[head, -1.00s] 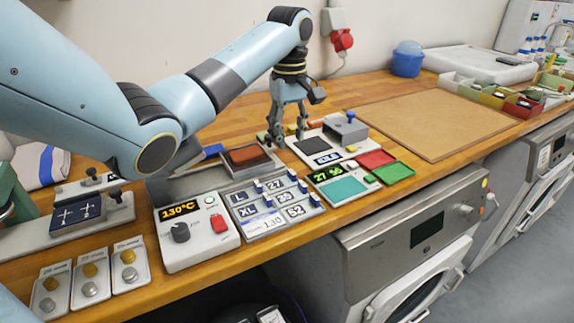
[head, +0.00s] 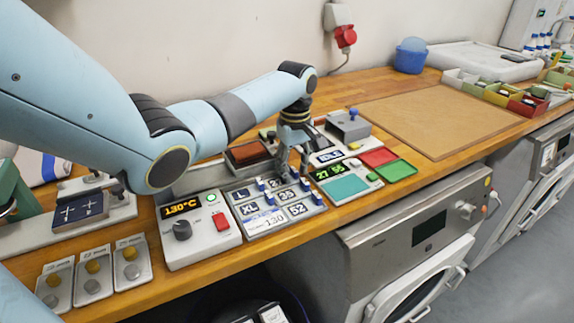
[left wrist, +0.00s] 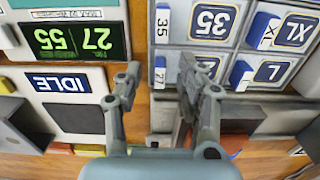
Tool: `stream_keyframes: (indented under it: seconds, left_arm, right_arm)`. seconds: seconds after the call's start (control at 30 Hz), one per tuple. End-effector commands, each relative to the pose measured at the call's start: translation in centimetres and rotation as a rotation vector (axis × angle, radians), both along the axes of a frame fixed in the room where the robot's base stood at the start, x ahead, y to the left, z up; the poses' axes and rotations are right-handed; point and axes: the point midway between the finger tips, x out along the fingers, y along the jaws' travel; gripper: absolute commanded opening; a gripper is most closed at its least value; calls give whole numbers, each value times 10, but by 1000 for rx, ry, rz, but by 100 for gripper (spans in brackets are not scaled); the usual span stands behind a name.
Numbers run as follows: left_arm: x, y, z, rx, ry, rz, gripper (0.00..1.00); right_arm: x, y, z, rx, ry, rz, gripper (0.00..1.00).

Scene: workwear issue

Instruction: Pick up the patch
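Several dark square patches with white size marks lie in a grey tray (head: 262,231). In the head view I read L (head: 242,194), XL (head: 249,209), 35 (head: 287,196) and 52 (head: 297,209). My left gripper (head: 293,176) points down at the tray's back right corner, its fingers apart and empty. In the left wrist view, the gripper (left wrist: 158,82) straddles the tray's edge near a 27 label (left wrist: 160,75). One finger partly covers the patch beside that label. The 35 patch (left wrist: 212,22) is clear. Which patch is meant cannot be told. My right gripper is out of view.
Close on the right are a display panel (head: 328,171), a teal pad (head: 346,186), and red (head: 379,157) and green (head: 396,170) trays. A large brown board (head: 430,120) lies empty farther right.

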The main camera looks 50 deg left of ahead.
Motion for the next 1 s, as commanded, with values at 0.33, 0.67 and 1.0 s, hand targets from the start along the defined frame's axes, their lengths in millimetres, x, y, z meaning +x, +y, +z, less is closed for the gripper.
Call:
stream_keyframes:
  seconds: [0.33, 0.67, 1.0]
  left_arm:
    - [0, 0, 1, 0, -1, 0, 15]
    - [0, 0, 1, 0, -1, 0, 0]
    - [1, 1, 20, 1, -5, 0, 0]
  right_arm:
    - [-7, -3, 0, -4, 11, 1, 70]
    - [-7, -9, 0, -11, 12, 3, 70]
    - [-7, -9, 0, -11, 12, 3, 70]
